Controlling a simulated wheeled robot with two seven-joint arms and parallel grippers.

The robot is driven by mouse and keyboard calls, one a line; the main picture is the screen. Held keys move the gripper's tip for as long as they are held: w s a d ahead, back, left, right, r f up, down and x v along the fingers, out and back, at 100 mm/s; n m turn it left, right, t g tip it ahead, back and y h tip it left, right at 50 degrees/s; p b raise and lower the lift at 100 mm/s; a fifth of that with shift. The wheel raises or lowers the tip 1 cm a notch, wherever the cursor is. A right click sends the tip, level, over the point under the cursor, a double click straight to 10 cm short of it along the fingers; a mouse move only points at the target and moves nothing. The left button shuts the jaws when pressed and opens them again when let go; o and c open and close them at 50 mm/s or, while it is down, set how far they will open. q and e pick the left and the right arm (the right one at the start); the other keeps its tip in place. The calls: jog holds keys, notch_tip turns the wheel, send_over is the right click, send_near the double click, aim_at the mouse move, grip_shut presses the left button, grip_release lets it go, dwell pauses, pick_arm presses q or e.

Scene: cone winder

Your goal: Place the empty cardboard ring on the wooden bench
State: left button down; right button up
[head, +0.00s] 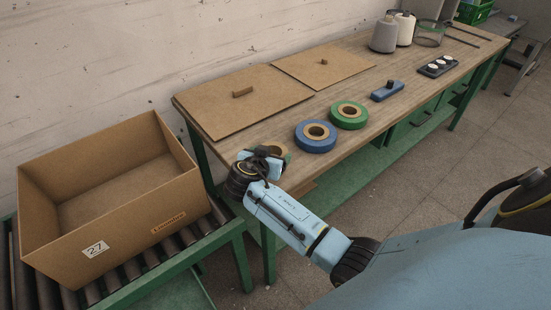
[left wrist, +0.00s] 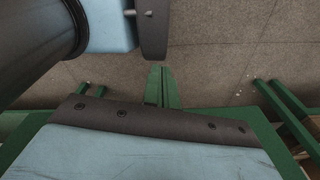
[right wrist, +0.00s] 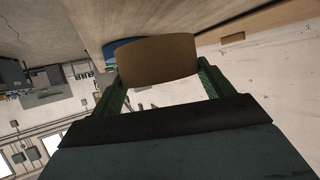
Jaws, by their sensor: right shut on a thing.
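The cardboard ring (right wrist: 158,58) is brown and sits between the green fingers of my right gripper (right wrist: 160,72) in the right wrist view. In the head view my right gripper (head: 276,152) is at the near left part of the wooden bench (head: 262,133), left of the blue roll, and its wrist hides most of the ring. I cannot tell whether the ring touches the bench top. My left gripper (left wrist: 162,86) has its green fingers together with nothing between them, over the grey floor. It does not show in the head view.
A blue roll (head: 302,143) and a green roll (head: 337,122) lie on the bench. Two brown boards (head: 215,100), a blue tool (head: 387,92), a dark tray (head: 428,70) and yarn cones (head: 384,38) are there too. A cardboard box (head: 45,225) stands on rollers at left.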

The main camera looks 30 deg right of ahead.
jog(key=shift+f, duration=2.2)
jog(key=shift+f+b, duration=0.2)
jog(key=shift+b, duration=0.15)
jog(key=o, duration=0.9)
jog(key=shift+o, duration=0.2)
